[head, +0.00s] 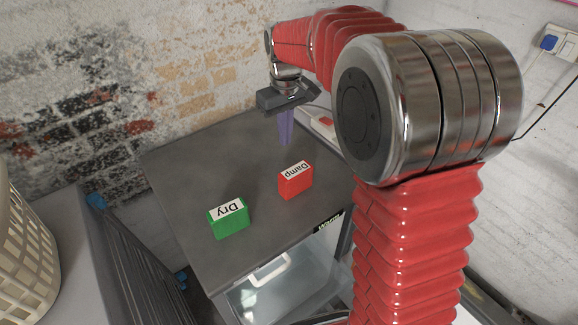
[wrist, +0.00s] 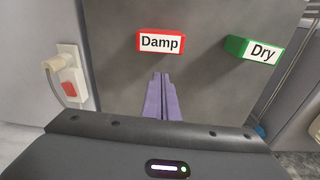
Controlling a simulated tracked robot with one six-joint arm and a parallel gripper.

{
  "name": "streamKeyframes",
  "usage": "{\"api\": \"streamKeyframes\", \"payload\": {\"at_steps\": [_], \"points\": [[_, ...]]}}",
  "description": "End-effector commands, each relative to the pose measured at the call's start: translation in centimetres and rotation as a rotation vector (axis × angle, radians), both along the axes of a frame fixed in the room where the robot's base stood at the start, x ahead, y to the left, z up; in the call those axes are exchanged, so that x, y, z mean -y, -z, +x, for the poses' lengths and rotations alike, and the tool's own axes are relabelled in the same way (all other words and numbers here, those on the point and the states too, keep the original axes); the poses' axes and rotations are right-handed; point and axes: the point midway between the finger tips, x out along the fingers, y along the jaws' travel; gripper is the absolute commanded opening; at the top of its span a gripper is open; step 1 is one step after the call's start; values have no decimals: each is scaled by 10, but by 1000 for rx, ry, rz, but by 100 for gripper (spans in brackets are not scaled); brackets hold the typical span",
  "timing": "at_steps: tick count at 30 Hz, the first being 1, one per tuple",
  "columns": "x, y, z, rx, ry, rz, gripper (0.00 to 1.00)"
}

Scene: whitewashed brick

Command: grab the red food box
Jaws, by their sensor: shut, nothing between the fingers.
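A red box (head: 296,181) with a white label reading "Damp" stands on the dark grey top of a cabinet (head: 190,165). It also shows in the wrist view (wrist: 160,41), just beyond my fingertips. My gripper (head: 286,141) has purple fingers and is shut and empty. In the head view it is above the cabinet top, behind the red box and apart from it. In the wrist view the fingers (wrist: 162,76) point toward the red box, with a gap between. No other part of the red box is hidden by the gripper.
A green box (head: 229,218) labelled "Dry" stands left of the red box. A wall switch (wrist: 69,82) with a red part is at left in the wrist view. The brick wall is behind; bare cabinet top surrounds the boxes.

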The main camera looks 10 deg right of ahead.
Motion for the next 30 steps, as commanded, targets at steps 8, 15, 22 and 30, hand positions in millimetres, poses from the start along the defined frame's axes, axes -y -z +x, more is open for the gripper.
{"api": "streamKeyframes", "payload": {"at_steps": [8, 15, 22, 30], "points": [[-2, 37, 36, -62, -49, -3, 0], [-2, 42, 40, -69, -56, -3, 0], [-2, 43, 40, -69, -56, -3, 0], [-2, 61, 40, -71, -56, -2, 0]]}}
